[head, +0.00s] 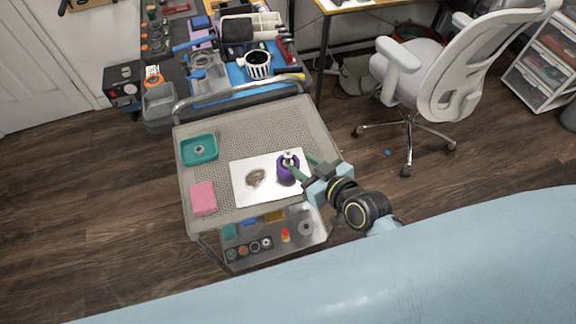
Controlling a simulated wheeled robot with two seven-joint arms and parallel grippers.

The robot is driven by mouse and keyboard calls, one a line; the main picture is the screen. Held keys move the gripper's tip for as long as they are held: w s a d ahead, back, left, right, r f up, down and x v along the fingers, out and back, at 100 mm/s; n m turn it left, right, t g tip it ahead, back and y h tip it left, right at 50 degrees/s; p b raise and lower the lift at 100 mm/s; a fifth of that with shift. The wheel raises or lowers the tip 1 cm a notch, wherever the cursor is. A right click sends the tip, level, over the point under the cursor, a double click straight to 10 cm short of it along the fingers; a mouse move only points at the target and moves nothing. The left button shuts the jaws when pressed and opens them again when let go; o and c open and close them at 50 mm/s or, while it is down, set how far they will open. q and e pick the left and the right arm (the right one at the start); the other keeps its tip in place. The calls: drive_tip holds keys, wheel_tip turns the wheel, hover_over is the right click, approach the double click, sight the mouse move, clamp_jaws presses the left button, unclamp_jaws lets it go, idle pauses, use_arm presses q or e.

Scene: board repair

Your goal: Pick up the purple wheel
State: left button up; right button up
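The purple wheel (286,177) stands on a white sheet (243,186) on the cart's perforated top. A small pale knob-like part (289,157) shows at its top. I cannot tell whether either touches the wheel. My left gripper is not in view.
The cart top (222,142) also holds a teal tray (187,156), a pink pad (203,198) and a brownish patch (255,178) on the sheet. A lower shelf (275,255) holds small parts. A cluttered workbench (177,75) stands behind; an office chair (405,75) is at right.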

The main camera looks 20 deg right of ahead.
sight(289, 153)
drive_tip(key=x, duration=0.4)
drive_tip(key=shift+s, duration=0.1)
drive_tip(key=shift+r+b+x, duration=0.2)
drive_tip(key=shift+b+x, duration=0.05)
drive_tip(key=shift+x, duration=1.1)
drive_tip(key=shift+r+b+x, duration=0.15)
drive_tip(key=shift+b+x, duration=0.1)
drive_tip(key=shift+x, duration=1.1)
drive_tip(key=shift+d, duration=0.1)
clamp_jaws()
